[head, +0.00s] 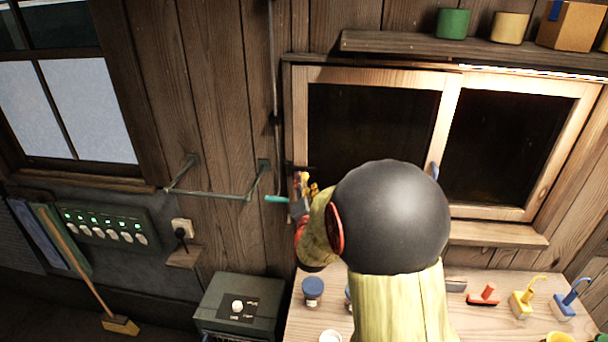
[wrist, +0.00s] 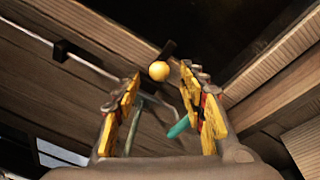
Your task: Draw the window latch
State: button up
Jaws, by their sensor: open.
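The window (head: 453,108) has a pale wooden frame and two dark panes. In the wrist view a small yellow ball knob (wrist: 159,71) sits on a short dark bar (wrist: 168,50) beside the dark opening; it looks like the latch. My gripper (wrist: 160,76) is open, with one yellow finger on each side of the knob in the picture. Whether the knob lies between the tips or just beyond them I cannot tell. In the head view my gripper (head: 306,187) is at the window's left edge, and my arm hides part of the frame there.
A wall rail (head: 215,195) stands left of my gripper. A short teal piece (head: 276,199) shows beside the fingers. A shelf (head: 400,44) with pots is above the window. A bench (head: 300,325) with jars and brushes is below. A grey box (head: 236,288) stands lower left.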

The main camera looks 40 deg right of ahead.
aim_at(305, 180)
jog(key=shift+x, duration=2.35)
jog(key=shift+c, duration=1.4)
jog(key=c, duration=0.8)
